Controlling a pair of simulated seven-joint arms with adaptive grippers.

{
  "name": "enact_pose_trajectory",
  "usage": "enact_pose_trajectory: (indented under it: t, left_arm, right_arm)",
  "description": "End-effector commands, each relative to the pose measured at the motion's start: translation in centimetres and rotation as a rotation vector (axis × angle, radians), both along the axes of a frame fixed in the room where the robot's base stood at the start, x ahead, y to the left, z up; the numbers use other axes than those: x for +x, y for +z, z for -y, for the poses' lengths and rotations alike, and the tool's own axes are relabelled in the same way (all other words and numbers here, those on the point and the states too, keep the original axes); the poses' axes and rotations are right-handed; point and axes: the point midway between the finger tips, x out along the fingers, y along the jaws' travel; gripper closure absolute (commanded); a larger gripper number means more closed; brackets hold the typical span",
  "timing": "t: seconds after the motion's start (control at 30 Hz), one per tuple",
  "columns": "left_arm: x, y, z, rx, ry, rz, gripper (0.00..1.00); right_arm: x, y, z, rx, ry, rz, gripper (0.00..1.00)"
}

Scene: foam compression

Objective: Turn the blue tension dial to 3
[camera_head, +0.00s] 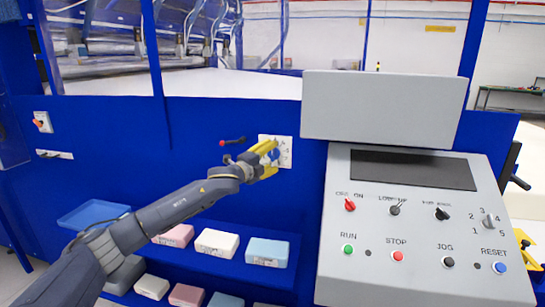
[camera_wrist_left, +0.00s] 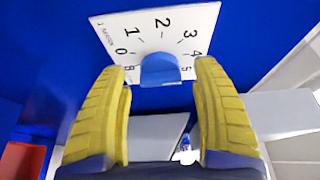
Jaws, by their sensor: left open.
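The blue tension dial (camera_wrist_left: 160,69) sits on a white plate (camera_wrist_left: 203,20) with printed numbers, fixed to the blue machine wall. In the left wrist view the numbers 0 to 5 run around the dial, and the picture is turned. I cannot tell which number it points at. In the head view the plate (camera_head: 287,147) is partly covered by my left gripper (camera_head: 273,158). Its yellow fingers are open, one on each side of the dial in the left wrist view (camera_wrist_left: 160,66). Whether they touch it is not clear. My right gripper is out of view.
A grey control panel (camera_head: 420,270) with knobs and buttons stands to the right. A red-tipped lever (camera_head: 232,141) sticks out left of the plate. Below my arm, shelves hold foam blocks (camera_head: 267,252), and a blue tray (camera_head: 92,214) lies at left.

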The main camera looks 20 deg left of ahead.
Motion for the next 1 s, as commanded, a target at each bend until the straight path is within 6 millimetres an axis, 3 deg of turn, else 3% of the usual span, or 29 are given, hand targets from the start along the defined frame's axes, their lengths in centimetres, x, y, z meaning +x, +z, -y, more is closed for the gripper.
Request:
enact_pose_trajectory:
  t: [0.53, 1.0]
  left_arm:
    - [0.85, 0.06, 0.36, 0.000, -0.001, 0.001, 0.34]
    - [0.83, 0.05, 0.35, 0.000, -0.001, 0.001, 0.89]
  right_arm:
    - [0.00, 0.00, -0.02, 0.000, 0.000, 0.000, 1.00]
    - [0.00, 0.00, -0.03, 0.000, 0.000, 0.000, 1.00]
